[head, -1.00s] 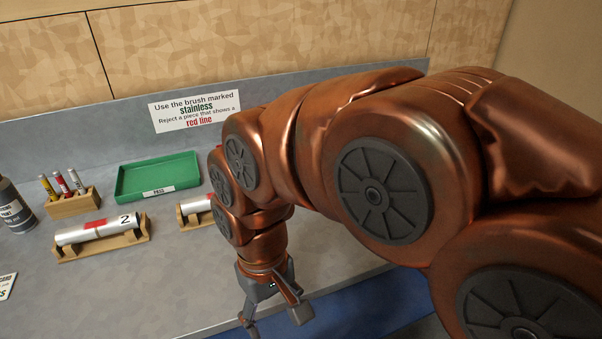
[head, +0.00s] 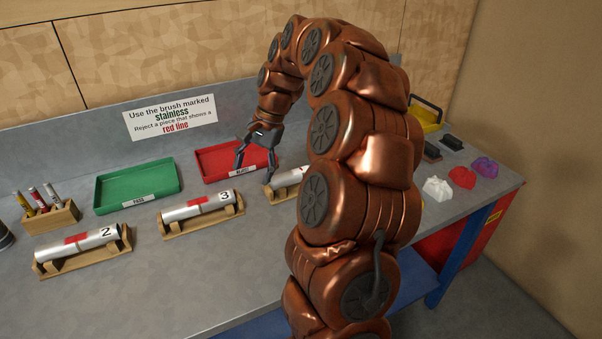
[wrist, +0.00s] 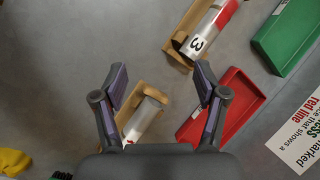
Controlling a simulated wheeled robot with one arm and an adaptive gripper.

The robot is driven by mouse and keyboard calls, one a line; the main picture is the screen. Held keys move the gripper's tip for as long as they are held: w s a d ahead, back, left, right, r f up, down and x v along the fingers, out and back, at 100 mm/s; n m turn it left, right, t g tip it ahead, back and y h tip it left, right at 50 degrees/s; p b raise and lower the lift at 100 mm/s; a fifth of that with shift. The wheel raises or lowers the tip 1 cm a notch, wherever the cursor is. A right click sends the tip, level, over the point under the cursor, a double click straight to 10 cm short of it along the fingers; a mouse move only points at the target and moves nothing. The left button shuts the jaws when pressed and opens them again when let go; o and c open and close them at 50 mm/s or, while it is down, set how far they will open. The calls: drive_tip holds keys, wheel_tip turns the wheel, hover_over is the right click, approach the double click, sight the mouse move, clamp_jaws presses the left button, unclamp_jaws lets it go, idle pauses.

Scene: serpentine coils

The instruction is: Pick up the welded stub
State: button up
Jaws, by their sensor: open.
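Silver tube stubs with red bands lie in wooden cradles on the bench. In the head view, the one marked 2 (head: 92,240) is at left and the one marked 3 (head: 198,206) is right of it. A third stub (head: 287,178) is farther right, partly hidden behind my arm. My gripper (head: 254,170) is open and empty, pointing down above the bench near this third stub. In the wrist view, the third stub (wrist: 142,120) lies in its cradle below and between my open fingers, its lower end hidden by the gripper body. Stub 3 shows beyond the fingertips.
A green tray (head: 101,192) and a red tray (head: 202,166) stand behind the cradles. A wooden block with markers (head: 58,222) is at left. White, red and purple lumps (head: 438,188) and dark blocks lie at right. A sign stands at the back.

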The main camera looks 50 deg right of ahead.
drive_tip(key=d+f+m+t, duration=0.15)
drive_tip(key=d+m, duration=0.25)
drive_tip(key=d, duration=0.8)
drive_tip(key=m+p, duration=0.1)
drive_tip(key=m, duration=0.3)
hover_over(303, 170)
drive_tip(key=s+d, duration=0.2)
drive_tip(key=d, duration=0.1)
wheel_tip(303, 170, down, 3)
drive_tip(key=shift+a+f+h, duration=0.1)
drive_tip(key=shift+h, duration=0.2)
drive_tip(key=shift+p+x, duration=0.4)
drive_tip(key=shift+x, duration=0.75)
drive_tip(key=shift+w+a+p+x, duration=0.1)
drive_tip(key=shift+a+p+x, duration=0.1)
drive_tip(key=shift+p+x, duration=0.7)
drive_tip(key=shift+w+a+p+x, duration=0.15)
drive_tip(key=shift+p+x, duration=0.25)
drive_tip(key=shift+x, duration=0.9)
drive_tip(key=shift+w+a+f, duration=0.1)
drive_tip(key=shift+w+f, duration=0.05)
drive_tip(key=shift+f, duration=0.15)
clamp_jaws()
